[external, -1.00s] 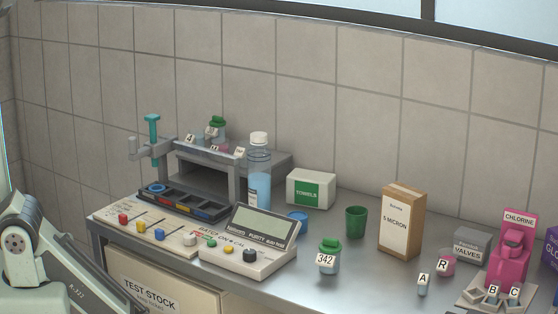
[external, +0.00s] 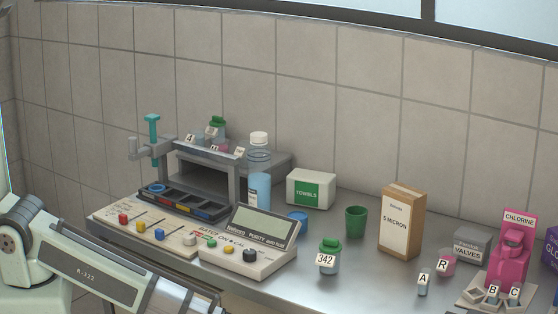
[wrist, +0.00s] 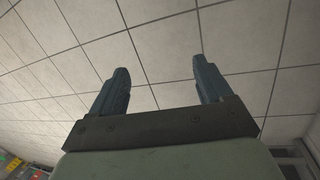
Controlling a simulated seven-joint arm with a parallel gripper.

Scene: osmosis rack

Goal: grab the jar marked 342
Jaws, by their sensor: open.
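The jar marked 342 (external: 328,256) stands upright on the grey bench in the external view. It has a green lid and a white label with dark digits. My gripper (wrist: 163,84) shows in the wrist view with its two dark fingers spread apart and nothing between them. In the external view my arm is at the lower left, and the gripper itself is outside the frame.
The purity meter (external: 250,243) stands left of the jar. A green cup (external: 355,221), a blue cup (external: 297,222) and a 5 micron box (external: 401,223) stand behind it. Small jar A (external: 423,284) and pink jar R (external: 446,263) are to the right. Bare bench surrounds the jar's front.

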